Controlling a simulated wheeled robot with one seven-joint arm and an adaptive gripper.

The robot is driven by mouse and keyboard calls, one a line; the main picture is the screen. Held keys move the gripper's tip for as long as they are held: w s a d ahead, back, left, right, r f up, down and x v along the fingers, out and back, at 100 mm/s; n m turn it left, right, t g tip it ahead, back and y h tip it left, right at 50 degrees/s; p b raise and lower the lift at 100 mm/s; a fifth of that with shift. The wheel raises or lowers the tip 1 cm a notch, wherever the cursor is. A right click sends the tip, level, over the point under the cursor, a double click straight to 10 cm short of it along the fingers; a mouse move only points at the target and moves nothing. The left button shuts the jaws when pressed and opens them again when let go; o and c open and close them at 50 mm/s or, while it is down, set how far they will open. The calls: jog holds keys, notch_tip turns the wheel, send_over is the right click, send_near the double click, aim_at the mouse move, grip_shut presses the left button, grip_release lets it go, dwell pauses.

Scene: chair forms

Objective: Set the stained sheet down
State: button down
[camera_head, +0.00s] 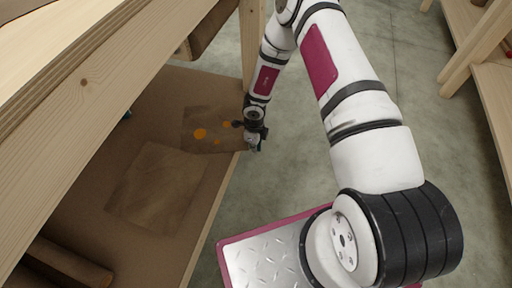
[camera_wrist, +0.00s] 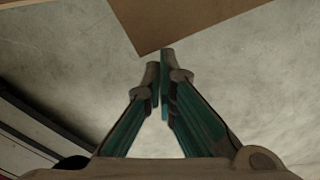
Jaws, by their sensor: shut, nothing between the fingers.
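The stained sheet (camera_head: 212,144), brown with orange spots, lies on the lower brown shelf board (camera_head: 150,125) near its right edge. My gripper (camera_head: 253,148) is just right of that edge, beside the sheet, over the floor side. In the wrist view my gripper (camera_wrist: 162,58) is shut with its fingertips together and nothing between them. A brown corner (camera_wrist: 150,30) lies just beyond the fingertips there; no stains show on it, and I cannot tell whether it is the sheet.
A plain brown sheet (camera_head: 158,187) lies nearer on the same board. A brown roll (camera_head: 70,262) lies at the lower left. A wooden upper board (camera_head: 90,85) and a post (camera_head: 251,45) frame the shelf. Another wooden rack (camera_head: 490,75) stands at right. Grey floor (camera_head: 400,50) between is clear.

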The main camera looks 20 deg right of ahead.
aim_at(246, 146)
jog(key=shift+w+a+p, duration=1.2)
jog(key=shift+a+p, duration=0.15)
jog(key=shift+a, duration=0.15)
jog(key=shift+d, duration=0.1)
jog(key=shift+s+d, duration=0.25)
jog(key=shift+d, duration=0.05)
notch_tip(246, 146, up, 10)
jog(key=s+d+p, duration=0.2)
jog(key=p, duration=0.3)
jog(key=shift+d, duration=0.15)
